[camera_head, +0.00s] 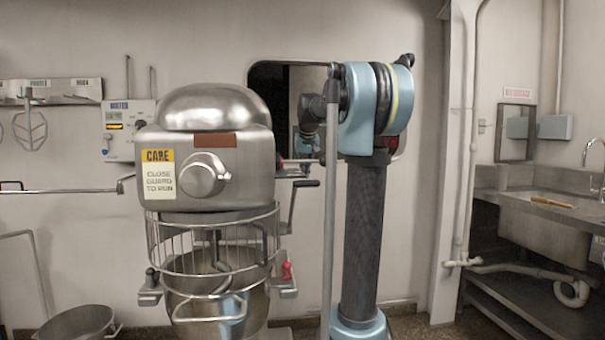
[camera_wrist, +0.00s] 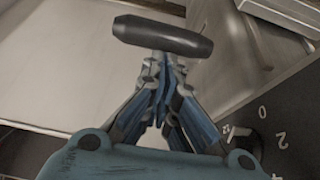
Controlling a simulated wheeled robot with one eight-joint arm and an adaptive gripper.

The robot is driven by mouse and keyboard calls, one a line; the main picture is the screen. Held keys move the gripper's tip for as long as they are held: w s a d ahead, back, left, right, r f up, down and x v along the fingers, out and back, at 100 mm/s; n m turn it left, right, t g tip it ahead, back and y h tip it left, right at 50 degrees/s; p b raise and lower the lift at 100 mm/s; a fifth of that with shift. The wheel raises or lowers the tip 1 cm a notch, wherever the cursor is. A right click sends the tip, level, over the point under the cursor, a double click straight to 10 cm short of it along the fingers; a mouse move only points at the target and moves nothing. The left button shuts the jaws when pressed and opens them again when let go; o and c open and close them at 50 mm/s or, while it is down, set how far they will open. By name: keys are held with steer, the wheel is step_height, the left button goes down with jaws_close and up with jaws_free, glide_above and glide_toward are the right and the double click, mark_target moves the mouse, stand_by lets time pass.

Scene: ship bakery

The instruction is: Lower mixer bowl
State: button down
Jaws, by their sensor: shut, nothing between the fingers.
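The steel mixer (camera_head: 205,165) stands left of centre in the head view. Its bowl (camera_head: 255,308) sits below, partly behind the wire guard (camera_head: 212,273). A crank with a dark grip (camera_head: 305,183) sticks out on the mixer's right side. In the wrist view, a dark cylindrical handle (camera_wrist: 163,36) lies across just beyond the fingertips of my gripper (camera_wrist: 163,62). My gripper is shut with nothing held. I cannot tell whether its tips touch the handle.
A numbered dark scale (camera_wrist: 275,125) is at lower right in the wrist view. A second bowl (camera_head: 78,326) stands on the floor at left. A wall rack (camera_head: 60,91) holds mixing tools. A sink counter (camera_head: 540,222) is at far right. A vertical pipe (camera_head: 461,150) runs before it.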

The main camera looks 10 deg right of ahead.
steer(key=shift+f, duration=0.1)
steer(key=s+f, duration=0.7)
steer(key=shift+s, duration=0.3)
